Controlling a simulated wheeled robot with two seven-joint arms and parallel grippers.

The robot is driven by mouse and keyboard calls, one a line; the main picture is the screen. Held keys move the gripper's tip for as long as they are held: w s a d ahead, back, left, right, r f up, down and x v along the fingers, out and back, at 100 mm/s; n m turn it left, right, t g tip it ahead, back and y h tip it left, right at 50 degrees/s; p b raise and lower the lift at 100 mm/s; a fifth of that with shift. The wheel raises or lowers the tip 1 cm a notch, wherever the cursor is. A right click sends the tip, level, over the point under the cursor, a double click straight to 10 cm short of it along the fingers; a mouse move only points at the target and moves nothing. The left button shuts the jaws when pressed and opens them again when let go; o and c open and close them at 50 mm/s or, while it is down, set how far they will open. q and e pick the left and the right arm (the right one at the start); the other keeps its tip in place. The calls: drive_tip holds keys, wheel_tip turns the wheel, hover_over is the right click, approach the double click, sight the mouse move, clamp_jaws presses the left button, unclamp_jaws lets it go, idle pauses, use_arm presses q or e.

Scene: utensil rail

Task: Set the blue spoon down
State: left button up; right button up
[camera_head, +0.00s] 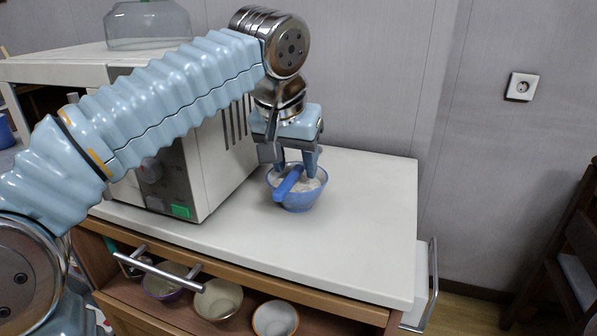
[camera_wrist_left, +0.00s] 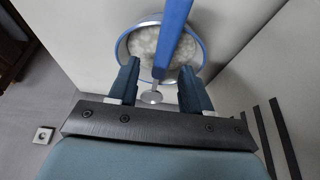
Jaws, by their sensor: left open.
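The blue spoon (camera_head: 288,183) rests in a blue bowl (camera_head: 302,201) on the white counter. Its thick blue handle crosses the bowl and sticks out over the near left rim. In the left wrist view the spoon handle (camera_wrist_left: 172,30) runs down between the fingers, and a small grey round end shows below it. The bowl (camera_wrist_left: 203,62) holds pale, grainy contents. My left gripper (camera_head: 296,168) points down over the bowl. Its fingers are open, one on each side of the spoon, with gaps visible in the left wrist view (camera_wrist_left: 159,68). My right gripper does not show.
A white microwave-like appliance (camera_head: 205,165) with a green button stands left of the bowl. A glass jar (camera_head: 148,25) is at the back left. The counter (camera_head: 370,220) is clear to the right. Several bowls (camera_head: 218,299) sit on the shelf below. A socket (camera_head: 522,87) is on the wall.

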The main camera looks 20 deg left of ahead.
use_arm(q)
drive_tip(key=shift+w+f, duration=0.1)
drive_tip(key=shift+f, duration=0.35)
idle(0.4)
clamp_jaws()
